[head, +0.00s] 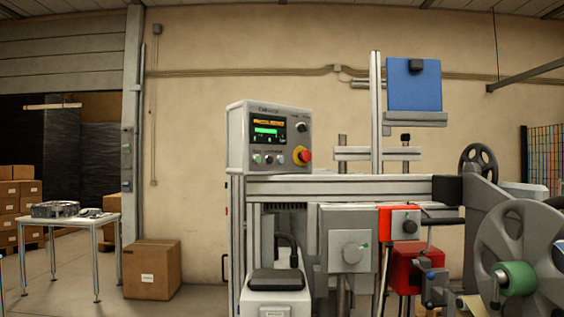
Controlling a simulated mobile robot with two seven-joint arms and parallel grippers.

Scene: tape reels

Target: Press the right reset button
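A grey control box (236,140) stands on top of the machine frame near the middle of the head view. Its front has a lit screen (267,128) with orange and green bars. Below the screen is a row of small round buttons (268,159), too small to read their labels. I cannot tell which one is the right reset button. Neither of my grippers is in view.
The machine frame (345,187) fills the middle and right, with a red unit (400,222), a grey box (345,240) and a large reel (520,240) with a green core. A cardboard box (151,270) and a small table (72,220) stand left. Floor between box and machine is clear.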

